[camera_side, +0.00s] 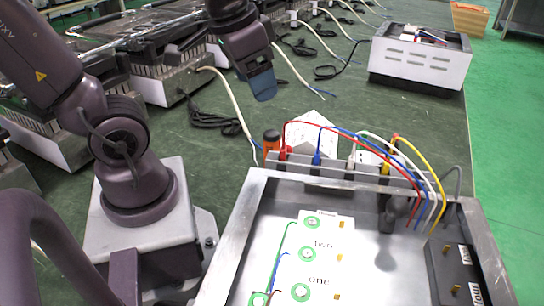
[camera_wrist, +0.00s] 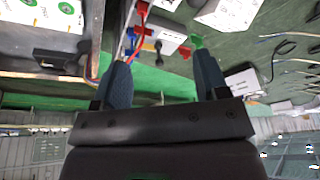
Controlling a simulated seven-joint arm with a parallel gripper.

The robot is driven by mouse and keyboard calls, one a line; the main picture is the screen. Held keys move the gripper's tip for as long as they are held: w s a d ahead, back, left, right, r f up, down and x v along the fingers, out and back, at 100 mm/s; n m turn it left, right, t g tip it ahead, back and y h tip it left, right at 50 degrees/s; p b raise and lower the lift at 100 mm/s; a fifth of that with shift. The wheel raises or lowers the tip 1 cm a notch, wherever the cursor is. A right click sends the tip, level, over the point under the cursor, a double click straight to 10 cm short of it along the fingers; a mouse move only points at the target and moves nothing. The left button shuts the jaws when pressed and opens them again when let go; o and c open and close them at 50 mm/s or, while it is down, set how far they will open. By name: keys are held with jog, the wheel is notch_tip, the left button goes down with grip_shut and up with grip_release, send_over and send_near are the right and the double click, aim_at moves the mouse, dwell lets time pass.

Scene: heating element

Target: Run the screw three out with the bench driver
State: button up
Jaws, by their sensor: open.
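My gripper (camera_side: 262,88) hangs above the bench behind the metal tray, apart from everything below. Its two blue fingers are spread and empty in the wrist view (camera_wrist: 163,78). An upright orange and black object (camera_side: 271,143), which looks like the driver's handle, stands at the tray's back left corner; its lower part is hidden. In the tray, a white board (camera_side: 375,262) carries several screws in green rings: a far one (camera_side: 312,222), a middle one (camera_side: 306,254) and a nearer one (camera_side: 300,292). Another ringed screw (camera_side: 258,299) sits at lower left. I cannot tell which is screw three.
Red, blue, white and yellow leads (camera_side: 365,140) arch over the tray's back wall (camera_side: 335,178) from a row of terminals. A black block (camera_side: 455,275) lies at the tray's right. A white-sided unit (camera_side: 420,60) stands at the back right.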

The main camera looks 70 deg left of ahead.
aim_at(272, 132)
jog(key=w+a+f+m+g, duration=0.1)
jog(key=a+f+m, duration=0.1)
jog(key=m, duration=0.2)
jog(key=w+a+f+m+g, duration=0.1)
jog(key=w+a+f+m, duration=0.1)
jog(key=m, duration=0.2)
jog(key=w+a+f+m+g, duration=0.1)
jog(key=a+f+m, duration=0.1)
jog(key=m, duration=0.3)
jog(key=shift+w+a+f+g+h, duration=0.25)
jog(key=shift+a+f+g+h, duration=0.05)
jog(key=shift+a, duration=0.3)
jog(key=shift+w+a+m, duration=0.1)
jog(key=shift+w+m, duration=0.15)
jog(key=shift+m, duration=0.95)
jog(key=shift+w+m, duration=0.2)
jog(key=shift+m, duration=0.8)
jog(key=m, duration=0.3)
notch_tip(272, 132, down, 13)
jog(key=shift+r, duration=0.15)
jog(key=shift+c, duration=0.2)
